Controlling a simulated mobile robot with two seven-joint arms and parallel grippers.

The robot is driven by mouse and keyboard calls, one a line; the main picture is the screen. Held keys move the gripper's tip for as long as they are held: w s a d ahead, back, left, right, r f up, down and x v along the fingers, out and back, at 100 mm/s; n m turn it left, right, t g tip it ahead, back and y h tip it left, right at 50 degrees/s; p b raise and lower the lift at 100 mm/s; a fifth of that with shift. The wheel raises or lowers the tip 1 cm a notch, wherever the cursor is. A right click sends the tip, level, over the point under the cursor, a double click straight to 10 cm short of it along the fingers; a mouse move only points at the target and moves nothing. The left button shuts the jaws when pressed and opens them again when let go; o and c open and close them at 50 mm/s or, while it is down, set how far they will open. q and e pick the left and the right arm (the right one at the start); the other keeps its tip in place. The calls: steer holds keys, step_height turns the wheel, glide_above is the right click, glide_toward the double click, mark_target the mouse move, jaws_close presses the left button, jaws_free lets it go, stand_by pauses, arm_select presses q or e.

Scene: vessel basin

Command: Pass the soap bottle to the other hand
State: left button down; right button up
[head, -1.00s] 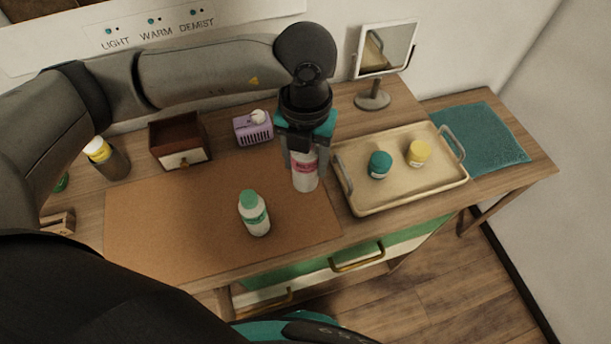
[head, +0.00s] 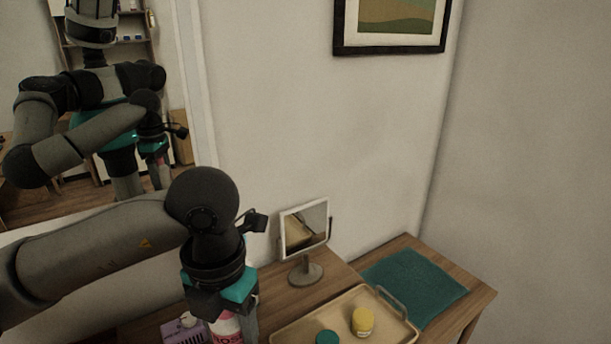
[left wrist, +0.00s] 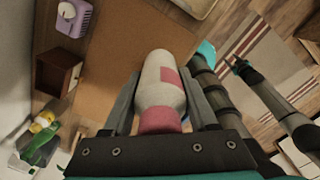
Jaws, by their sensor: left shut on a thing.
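The soap bottle (head: 227,326) is white with a pink label, cut off by the bottom edge of the head view. My left gripper (head: 228,312) is shut on it. In the left wrist view the bottle (left wrist: 160,85) lies between the two fingers, its pink top end (left wrist: 158,121) closest to the palm and its white body pointing away, over the brown mat.
A tan tray (head: 384,335) holds a yellow-lidded jar (head: 362,321) and a green-lidded jar (head: 327,338). A small mirror (head: 304,230) stands behind it, with a teal mat (head: 415,287) at right. A purple box (left wrist: 75,17) and brown drawer box (left wrist: 58,73) stand beside the brown mat (left wrist: 110,45).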

mark_target(220, 343)
arm_select(q)
steer(key=m, duration=0.2)
steer(key=a+f+m+b, duration=0.1)
steer(key=m, duration=0.4)
steer(key=shift+a+f+m, duration=0.15)
steer(key=shift+f+m, duration=0.1)
steer(key=shift+m, duration=0.05)
steer(key=m, duration=0.3)
steer(key=m+b, duration=0.1)
steer(key=shift+a+f, duration=0.35)
steer(key=shift+f, duration=0.05)
steer(key=a+f+m+b, duration=0.1)
steer(key=m, duration=0.6)
steer(key=a+f+m+b, duration=0.1)
steer(key=m, duration=0.5)
steer(key=a+f+m+b, duration=0.1)
steer(key=m, duration=0.6)
steer(key=shift+s+f+m+b, duration=0.2)
steer(key=shift+m+b, duration=0.1)
steer(key=shift+b, duration=0.1)
